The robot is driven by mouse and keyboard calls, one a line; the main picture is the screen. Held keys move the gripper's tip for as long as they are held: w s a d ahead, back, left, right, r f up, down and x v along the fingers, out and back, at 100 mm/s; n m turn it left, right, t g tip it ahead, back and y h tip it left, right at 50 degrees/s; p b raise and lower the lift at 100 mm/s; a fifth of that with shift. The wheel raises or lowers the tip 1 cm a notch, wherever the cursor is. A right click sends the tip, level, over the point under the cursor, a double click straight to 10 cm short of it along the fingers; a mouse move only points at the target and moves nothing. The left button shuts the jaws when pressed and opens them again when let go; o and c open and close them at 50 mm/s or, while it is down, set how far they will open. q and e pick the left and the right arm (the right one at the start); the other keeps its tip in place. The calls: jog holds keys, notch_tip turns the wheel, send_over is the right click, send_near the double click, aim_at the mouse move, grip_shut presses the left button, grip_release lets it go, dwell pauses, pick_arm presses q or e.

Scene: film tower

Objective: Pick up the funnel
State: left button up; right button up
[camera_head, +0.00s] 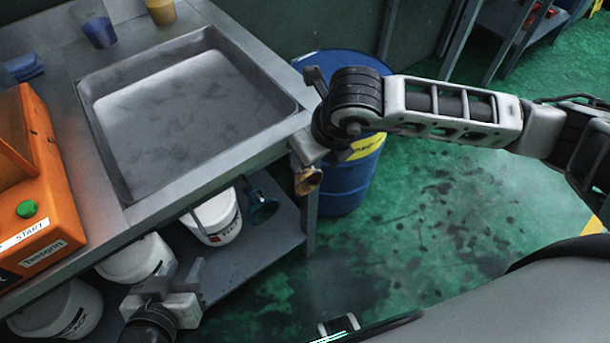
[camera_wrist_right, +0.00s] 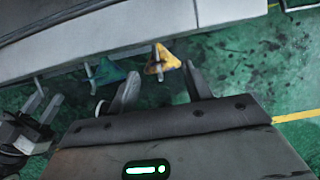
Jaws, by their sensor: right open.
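Two funnels hang at the front edge of the steel sink bench. The amber-yellow funnel (camera_head: 308,180) hangs near the bench corner and also shows in the wrist view (camera_wrist_right: 161,60). The teal funnel (camera_head: 262,207) hangs to its left and shows in the wrist view too (camera_wrist_right: 108,73). My right gripper (camera_head: 308,115) is open and empty; in the head view it is beside the bench corner, above the yellow funnel. In the wrist view the yellow funnel lies beyond the gap between its fingers (camera_wrist_right: 161,84), apart from them. My left gripper (camera_head: 168,285) is open and empty in front of the lower shelf.
The sink bench (camera_head: 222,165) holds an orange START box (camera_head: 45,185), a blue cup (camera_head: 98,30) and a yellow cup (camera_head: 160,12). White buckets (camera_head: 216,218) stand on the lower shelf. A blue drum (camera_head: 345,190) stands beside the bench. Green floor right is clear.

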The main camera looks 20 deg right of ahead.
aim_at(305, 181)
jog(key=x, duration=0.5)
jog(key=shift+a+f+p, duration=0.15)
jog(key=shift+f+p, duration=0.15)
jog(key=shift+f, duration=0.05)
jog(key=shift+c, duration=0.3)
grip_shut()
